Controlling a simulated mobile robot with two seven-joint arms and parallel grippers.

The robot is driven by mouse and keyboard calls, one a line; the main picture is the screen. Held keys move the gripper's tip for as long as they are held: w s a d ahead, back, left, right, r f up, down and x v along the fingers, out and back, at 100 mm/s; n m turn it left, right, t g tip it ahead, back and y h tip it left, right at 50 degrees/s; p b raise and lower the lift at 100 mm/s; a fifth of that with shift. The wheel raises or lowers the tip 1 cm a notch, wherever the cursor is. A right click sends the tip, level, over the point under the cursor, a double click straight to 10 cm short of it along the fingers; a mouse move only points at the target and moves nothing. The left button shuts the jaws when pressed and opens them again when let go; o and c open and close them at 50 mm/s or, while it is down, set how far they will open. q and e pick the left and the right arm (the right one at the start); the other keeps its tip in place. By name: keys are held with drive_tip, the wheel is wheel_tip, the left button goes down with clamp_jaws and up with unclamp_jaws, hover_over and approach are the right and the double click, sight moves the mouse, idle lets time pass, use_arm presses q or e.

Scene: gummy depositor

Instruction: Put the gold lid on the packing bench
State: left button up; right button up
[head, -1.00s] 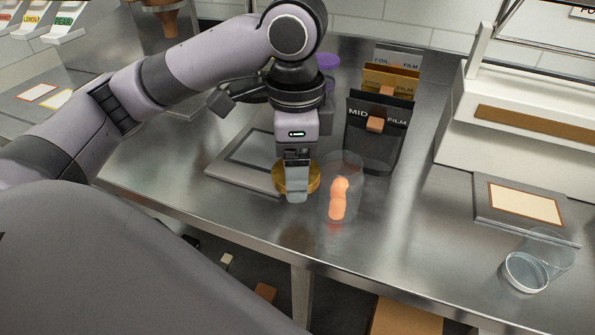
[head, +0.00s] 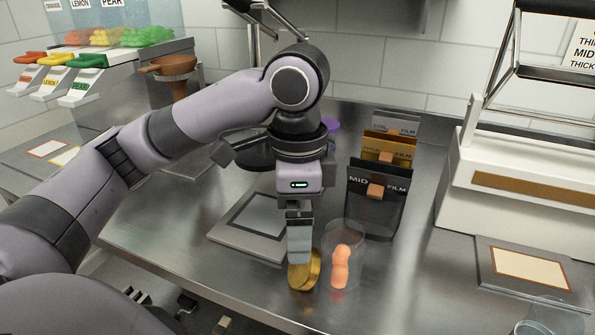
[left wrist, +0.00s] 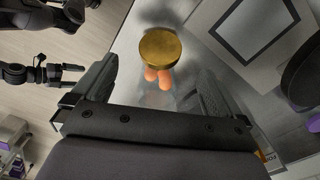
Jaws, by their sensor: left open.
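The gold lid (head: 315,267) is tilted on its side just below and beside my left gripper's fingertips, close to the clear jar. The left wrist view shows the gold lid (left wrist: 160,47) as a full disc beyond the open fingers. My left gripper (head: 299,260) is open and points straight down; the lid is not clamped in it. The clear jar (head: 357,245), with orange gummies (head: 340,268) inside, stands upright right of the lid on the steel bench (head: 410,280). A small dark gripper (left wrist: 68,74), apparently my right one, shows over the floor; its opening is unclear.
Black MID FILM holder (head: 375,212) and other film holders stand behind the jar. A white machine (head: 465,205) and framed plate (head: 485,260) are at right. Bench is clear between jar and plate.

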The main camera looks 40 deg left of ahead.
use_arm(q)
wheel_tip(320, 180, up, 9)
drive_tip(key=p, duration=0.2)
drive_tip(key=shift+p, duration=0.3)
drive_tip(key=shift+f, duration=0.1)
